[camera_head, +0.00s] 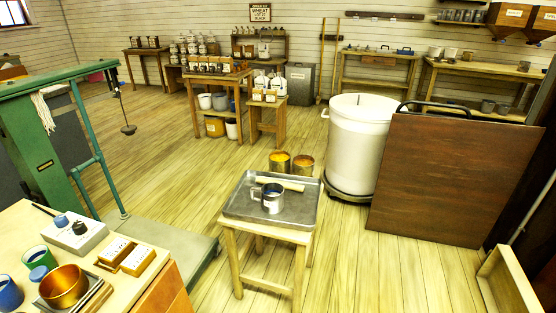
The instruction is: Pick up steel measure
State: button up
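A steel measure (272,198), cup-shaped with a handle on its left side, stands upright on a grey metal tray (242,211). The tray lies on a small wooden stool (262,279) in the middle of the floor. A pale rod-like tool (284,184) lies on the tray just behind the measure. My gripper is not in view.
Two tins with yellow contents (280,163) stand on the floor behind the stool. A large white drum (357,140) and a brown board (450,185) stand to the right. A green scale (40,130) and a cluttered wooden table (165,285) are left. Floor right of the stool is clear.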

aim_at(303, 164)
jog(key=i+l+u, duration=0.25)
jog(key=i+l, duration=0.25)
jog(key=i, duration=0.35)
jog(key=i+l+u, duration=0.2)
jog(key=i+l, duration=0.45)
jog(key=i, duration=0.1)
